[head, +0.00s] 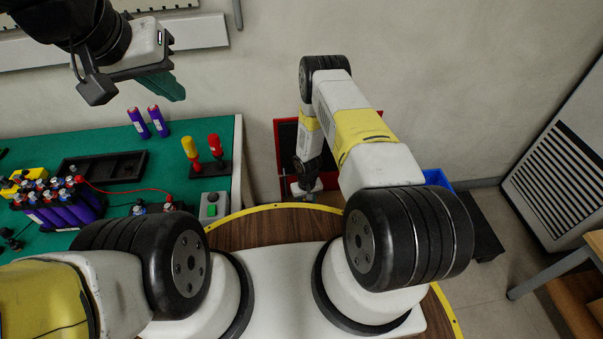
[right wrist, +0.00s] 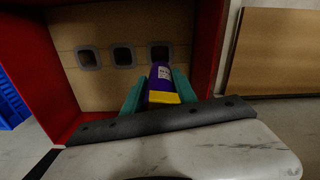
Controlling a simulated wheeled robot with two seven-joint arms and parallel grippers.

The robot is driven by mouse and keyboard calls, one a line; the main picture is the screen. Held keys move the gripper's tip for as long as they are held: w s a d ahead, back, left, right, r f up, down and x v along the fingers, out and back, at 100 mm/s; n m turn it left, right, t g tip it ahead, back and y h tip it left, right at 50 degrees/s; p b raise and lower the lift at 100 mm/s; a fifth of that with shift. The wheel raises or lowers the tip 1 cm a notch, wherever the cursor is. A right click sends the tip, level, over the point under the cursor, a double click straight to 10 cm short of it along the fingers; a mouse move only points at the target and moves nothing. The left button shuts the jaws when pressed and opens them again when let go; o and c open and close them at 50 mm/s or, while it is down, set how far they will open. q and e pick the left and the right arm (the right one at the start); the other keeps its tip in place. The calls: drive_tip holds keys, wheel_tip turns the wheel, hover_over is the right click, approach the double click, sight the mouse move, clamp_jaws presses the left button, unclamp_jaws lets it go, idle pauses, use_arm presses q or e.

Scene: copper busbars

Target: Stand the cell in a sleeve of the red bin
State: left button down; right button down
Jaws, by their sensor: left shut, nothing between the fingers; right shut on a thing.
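In the right wrist view, my right gripper (right wrist: 158,88) is shut on the purple cell (right wrist: 160,75), whose yellow end faces the camera. The cell is inside the red bin (right wrist: 28,62), lined up close to the rightmost of three visible dark sleeve openings (right wrist: 160,52) in a tan board. I cannot tell whether its far end is in the opening. In the head view the red bin (head: 288,135) is mostly hidden by my right arm, and the right fingers and held cell do not show. My left gripper (head: 168,86) is shut and empty above the green table.
Two purple cells (head: 139,123) stand on the green table (head: 120,142) at left. A black tray (head: 104,167), a wired cell pack (head: 62,212), red and yellow-handled tools (head: 203,152) and a green-button box (head: 213,206) are there. A blue bin (head: 438,179) stands right of the red bin.

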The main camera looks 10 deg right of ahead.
wheel_tip(320, 180, down, 12)
drive_tip(key=shift+r, duration=0.2)
idle(0.9)
drive_tip(key=shift+s+f, duration=0.1)
drive_tip(key=shift+f, duration=0.5)
idle(5.3)
drive_tip(key=c, duration=0.6)
unclamp_jaws()
